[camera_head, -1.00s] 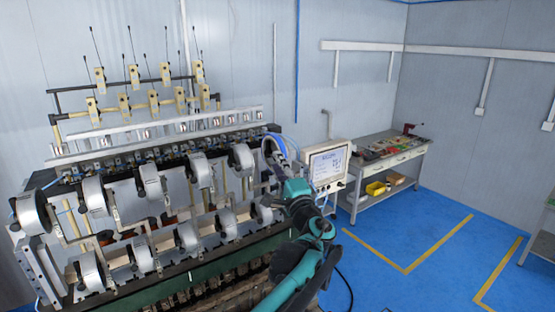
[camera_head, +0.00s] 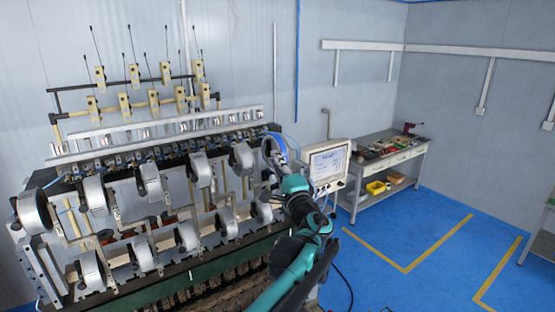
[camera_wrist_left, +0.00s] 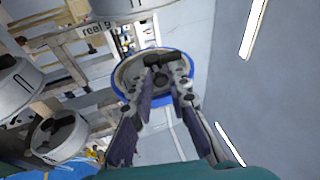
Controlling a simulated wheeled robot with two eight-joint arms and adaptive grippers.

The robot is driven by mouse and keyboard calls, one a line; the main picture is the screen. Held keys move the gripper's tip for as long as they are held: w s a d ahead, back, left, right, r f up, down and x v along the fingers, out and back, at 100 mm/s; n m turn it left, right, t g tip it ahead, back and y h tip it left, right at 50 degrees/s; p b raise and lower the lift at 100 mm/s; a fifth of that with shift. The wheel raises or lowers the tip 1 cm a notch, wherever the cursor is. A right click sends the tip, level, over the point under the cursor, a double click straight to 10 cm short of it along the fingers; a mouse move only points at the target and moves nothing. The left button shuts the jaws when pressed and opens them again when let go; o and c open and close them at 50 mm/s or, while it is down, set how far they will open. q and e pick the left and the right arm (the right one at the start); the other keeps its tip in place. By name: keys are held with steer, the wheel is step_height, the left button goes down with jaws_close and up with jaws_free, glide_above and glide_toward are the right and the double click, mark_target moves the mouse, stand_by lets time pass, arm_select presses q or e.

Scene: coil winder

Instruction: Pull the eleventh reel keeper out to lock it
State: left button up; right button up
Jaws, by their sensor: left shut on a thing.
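In the left wrist view a reel with a blue rim (camera_wrist_left: 122,78) faces me, and a dark keeper (camera_wrist_left: 160,77) sits at its centre. My left gripper (camera_wrist_left: 165,66) is shut on this keeper, and its two fingers cover much of it. In the head view my left gripper (camera_head: 272,160) is at the right end of the winder (camera_head: 150,277), beside a reel with a blue edge (camera_head: 277,143). My arm and gripper partly hide that reel. How far the keeper stands out cannot be told. My right gripper is not in view.
Several grey-white reels stand in two rows, with the closest upper one (camera_head: 242,157) just left of my gripper. A "reel 9" label (camera_wrist_left: 97,29) shows in the wrist view. A control screen (camera_head: 327,165) stands close on the right. The blue floor beyond is clear.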

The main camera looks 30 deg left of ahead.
arm_select(q)
steer(key=shift+d, duration=0.3)
steer(key=shift+s+d, duration=0.4)
steer(key=shift+d, duration=0.45)
steer(key=o, duration=0.5)
steer(key=shift+c, duration=0.2)
steer(key=shift+o, duration=0.9)
steer(key=shift+d, duration=0.15)
